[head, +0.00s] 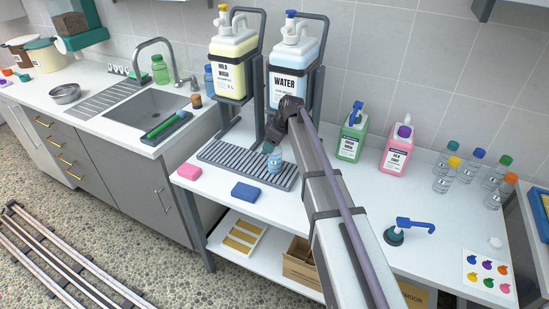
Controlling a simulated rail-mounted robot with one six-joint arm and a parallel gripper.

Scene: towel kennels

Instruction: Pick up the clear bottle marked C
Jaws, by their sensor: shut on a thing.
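A small clear bottle (275,163) with a pale label stands upright over the dark slatted drip tray (222,152), below the WATER jug (289,85). Its marking is too small to read. My gripper (269,149) is at the bottle's upper part and is shut on it; the fingers are small and partly hidden by my arm. I cannot tell whether the bottle's base touches the tray. Several other clear bottles (446,176) with coloured caps stand at the right of the table, their marks unreadable.
A yellow MILD WASH jug (232,65) stands on the rack left of the WATER jug. Green (351,140) and pink (397,151) pump jugs stand right of my arm. A blue sponge (245,192) and a loose blue-handled pump (413,226) lie nearer the front.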

